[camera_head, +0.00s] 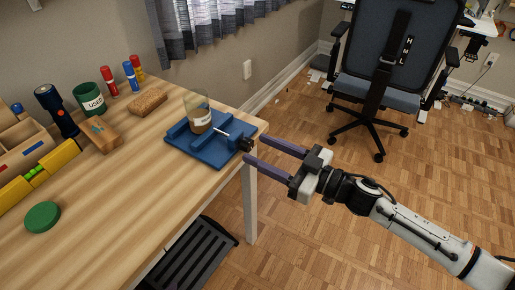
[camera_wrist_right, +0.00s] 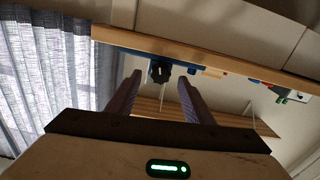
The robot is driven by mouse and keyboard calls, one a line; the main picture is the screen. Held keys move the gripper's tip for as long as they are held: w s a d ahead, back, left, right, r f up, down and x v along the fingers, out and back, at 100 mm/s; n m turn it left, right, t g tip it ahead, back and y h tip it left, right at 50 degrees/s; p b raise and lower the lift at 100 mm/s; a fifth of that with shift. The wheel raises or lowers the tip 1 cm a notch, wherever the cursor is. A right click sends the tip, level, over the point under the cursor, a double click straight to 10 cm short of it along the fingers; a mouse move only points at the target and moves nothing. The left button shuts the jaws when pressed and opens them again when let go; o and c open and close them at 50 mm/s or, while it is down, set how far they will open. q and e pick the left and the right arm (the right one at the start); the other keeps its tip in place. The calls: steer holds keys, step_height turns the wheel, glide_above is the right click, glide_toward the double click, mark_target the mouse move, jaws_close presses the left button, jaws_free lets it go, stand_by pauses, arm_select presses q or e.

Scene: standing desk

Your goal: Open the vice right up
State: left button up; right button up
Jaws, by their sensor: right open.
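A blue vice (camera_head: 198,151) sits at the right end of the wooden desk. The knob also shows in the right wrist view (camera_wrist_right: 160,71). A glass jar (camera_head: 198,112) with brown contents and a label stands upright at the vice's jaws; I cannot tell whether they touch it. My right gripper (camera_head: 255,150) is open, its two long purple fingers pointing at the knob. In the right wrist view the knob appears between the fingertips (camera_wrist_right: 159,78), with no visible grip on it. My left gripper is not in view.
On the desk (camera_head: 130,210) are a green cup (camera_head: 89,99), red and blue marker-like items, a wooden brush (camera_head: 148,102), a dark flashlight (camera_head: 56,110), a yellow level (camera_head: 40,176) and a green lid (camera_head: 42,217). An office chair (camera_head: 385,80) stands on the floor behind my right arm.

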steer(key=shift+x, duration=0.95)
steer(key=c, duration=1)
steer(key=shift+c, duration=0.2)
steer(key=shift+n, duration=0.3)
